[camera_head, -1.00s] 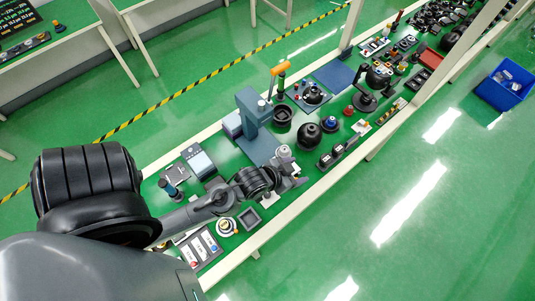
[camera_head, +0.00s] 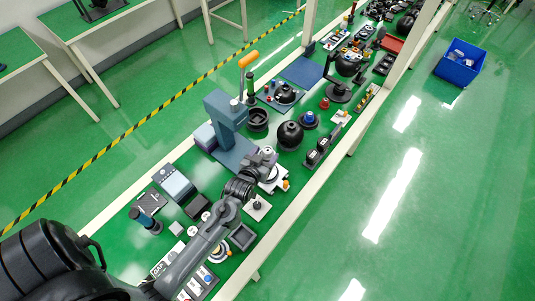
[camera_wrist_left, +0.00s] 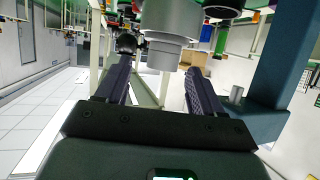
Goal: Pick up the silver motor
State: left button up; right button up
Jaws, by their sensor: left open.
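The silver motor (camera_wrist_left: 172,25) shows in the left wrist view as a stepped, light grey cylinder with a narrower end, at the top centre. It lies ahead of and between the two dark fingers of my left gripper (camera_wrist_left: 157,72), which are apart with nothing clasped. In the head view my left gripper (camera_head: 268,162) is over the workbench, beside the blue-grey press stand. The motor is small and partly hidden by the gripper there, so contact cannot be told. My right gripper is not in view.
The blue-grey press stand (camera_head: 224,112) rises close to the left gripper; its column (camera_wrist_left: 285,70) fills the right of the wrist view. A black round flask (camera_head: 290,135), a grey square tray (camera_head: 242,237) and several small parts crowd the bench. A blue bin (camera_head: 460,62) stands on the floor.

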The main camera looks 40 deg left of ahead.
aim_at(267, 151)
pick_arm(q)
jog(key=shift+x, duration=2.8)
jog(key=shift+s+a+f, duration=0.1)
jog(key=shift+s, duration=0.05)
grip_shut()
